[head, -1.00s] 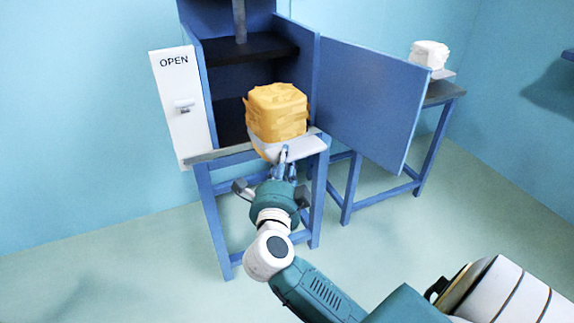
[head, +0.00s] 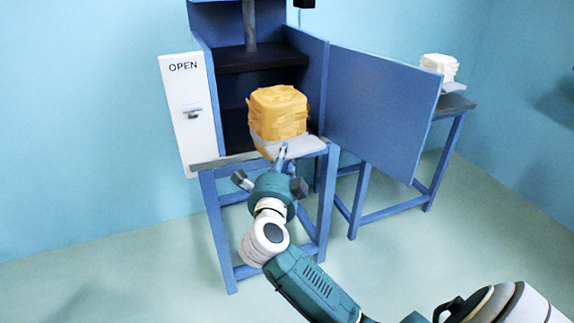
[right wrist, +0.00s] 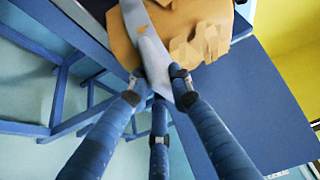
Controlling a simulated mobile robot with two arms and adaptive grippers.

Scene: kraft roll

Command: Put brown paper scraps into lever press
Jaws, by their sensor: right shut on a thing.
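The brown paper scraps (head: 278,113) form an orange-brown block on a pale tray (head: 303,147). The block is at the mouth of the blue lever press (head: 200,88), under its dark plate (head: 262,56). The press door (head: 380,105) stands open to the right. My right gripper (head: 281,158) is shut on the tray's handle, in front of the press. In the right wrist view its fingers (right wrist: 160,92) close around the pale handle (right wrist: 148,45), with the scraps (right wrist: 207,42) beyond. My left gripper is out of view.
A white panel (head: 187,112) marked OPEN, with a small handle, stands at the press's left side. A second blue table (head: 455,104) behind the door holds a white block (head: 440,66) on a pale tray. The floor (head: 110,275) at left is clear.

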